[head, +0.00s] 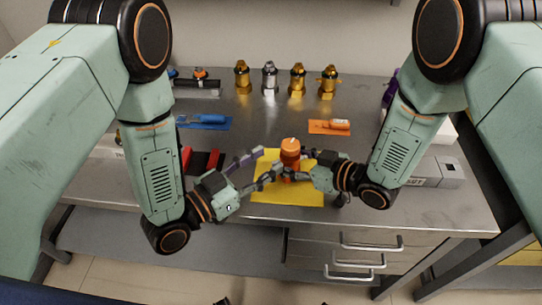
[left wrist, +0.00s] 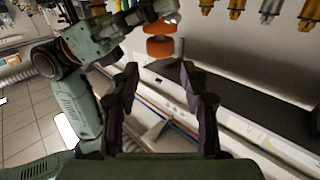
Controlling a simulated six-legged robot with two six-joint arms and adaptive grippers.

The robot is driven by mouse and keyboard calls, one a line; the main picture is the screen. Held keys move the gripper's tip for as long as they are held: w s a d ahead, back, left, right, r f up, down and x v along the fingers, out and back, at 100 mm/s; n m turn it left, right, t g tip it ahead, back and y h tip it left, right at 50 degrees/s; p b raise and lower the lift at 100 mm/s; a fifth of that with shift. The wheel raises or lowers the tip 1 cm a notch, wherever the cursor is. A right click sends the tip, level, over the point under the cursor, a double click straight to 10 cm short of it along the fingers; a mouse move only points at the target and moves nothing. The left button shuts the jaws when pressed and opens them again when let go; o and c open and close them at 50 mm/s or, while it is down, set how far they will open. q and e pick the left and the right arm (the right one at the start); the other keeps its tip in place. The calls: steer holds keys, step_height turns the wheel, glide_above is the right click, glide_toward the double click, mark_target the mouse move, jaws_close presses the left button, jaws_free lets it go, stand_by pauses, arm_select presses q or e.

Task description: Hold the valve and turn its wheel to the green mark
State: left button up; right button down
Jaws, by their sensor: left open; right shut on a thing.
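The valve (head: 290,148) has an orange wheel on top and stands upright over a yellow mat (head: 285,196). My right gripper (head: 300,167) is shut on the valve's body from the right, below the wheel. My left gripper (head: 264,166) is open and empty, just left of the valve. In the left wrist view, its two fingers (left wrist: 160,78) are spread wide. The orange valve (left wrist: 161,28) shows there beyond the fingertips, with my right gripper at its side. I cannot make out a green mark.
Several brass and silver fittings (head: 269,78) stand along the back of the metal bench (head: 258,115). A blue tool (head: 204,120) and an orange tool (head: 330,126) lie behind the yellow mat. A grey box (head: 440,172) is at the right. Drawers (head: 355,240) are below the front edge.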

mark_target(282, 149)
arm_select(q)
steer(key=shift+o, duration=0.8)
steer(key=shift+a, duration=0.1)
steer(key=shift+o, duration=1)
steer(key=shift+t, duration=0.4)
steer(key=w+a, duration=0.1)
steer(key=w+a+r, duration=0.1)
steer(key=a, duration=0.1)
steer(key=w+a, duration=0.1)
steer(key=shift+w+a+r, duration=0.15)
steer(key=shift+a+r, duration=0.15)
steer(key=shift+a, duration=0.05)
steer(key=w+d+m+g+h, duration=0.1)
steer(key=d+g, duration=0.1)
steer(key=d, duration=0.1)
steer(key=d+f+m+g+h, duration=0.1)
steer(key=d+g, duration=0.1)
steer(key=d, duration=0.2)
steer(key=w+d+f+m+g+h, duration=0.1)
steer(key=d+m+g, duration=0.1)
steer(key=d, duration=0.1)
steer(key=shift+w+d+h, duration=0.3)
steer(key=shift+w+d, duration=0.05)
steer(key=c, duration=1.2)
